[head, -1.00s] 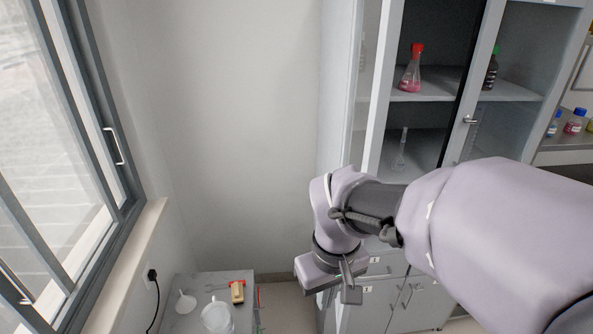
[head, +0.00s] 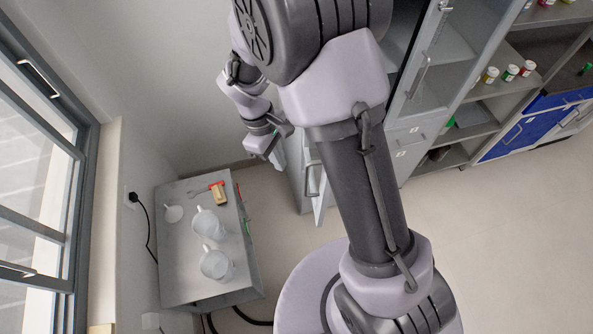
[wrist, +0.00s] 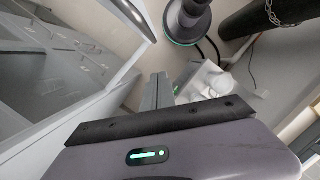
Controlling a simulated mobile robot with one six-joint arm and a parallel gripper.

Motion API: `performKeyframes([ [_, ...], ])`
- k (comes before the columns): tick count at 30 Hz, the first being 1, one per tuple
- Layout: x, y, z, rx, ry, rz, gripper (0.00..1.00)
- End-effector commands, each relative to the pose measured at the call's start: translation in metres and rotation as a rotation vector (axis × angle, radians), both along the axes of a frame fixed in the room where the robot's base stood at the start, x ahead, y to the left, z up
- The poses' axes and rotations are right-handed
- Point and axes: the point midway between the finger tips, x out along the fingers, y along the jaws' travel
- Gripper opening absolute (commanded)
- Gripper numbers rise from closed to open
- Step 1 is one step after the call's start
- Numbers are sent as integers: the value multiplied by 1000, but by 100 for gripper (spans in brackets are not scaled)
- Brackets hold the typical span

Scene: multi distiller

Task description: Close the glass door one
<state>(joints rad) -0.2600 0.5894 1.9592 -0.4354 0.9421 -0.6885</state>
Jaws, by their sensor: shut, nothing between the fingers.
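The glass door with its pale frame (wrist: 84,110) fills the left of the wrist view, and grey cabinet fronts show through or beyond its pane. A dark curved handle (wrist: 132,18) sits at its upper end. My gripper shows in the wrist view (wrist: 157,90), shut and empty, just right of the door frame; I cannot tell whether it touches. In the head view my gripper (head: 263,143) is left of the grey cabinet. A pale panel with a handle (head: 311,180) stands out beside it, perhaps the door's lower part. My arm hides much of the cabinet and door.
A grey side table (head: 178,277) with white jugs (head: 216,265) and a red-ended tool (head: 218,193) stands left of my base. The window wall (head: 107,220) is at far left. Blue drawers (head: 520,135) are at right. The floor (head: 470,240) at right is clear.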

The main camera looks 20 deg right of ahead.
Motion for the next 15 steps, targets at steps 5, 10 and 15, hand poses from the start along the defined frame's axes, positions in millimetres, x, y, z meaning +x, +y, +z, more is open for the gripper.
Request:
performKeyframes([
  [5,-7,-8,-39,0,4,-2,0],
  [10,-20,-23,-52,1,1,-4,0],
  [15,-33,-37,-52,1,0,-2,0],
])
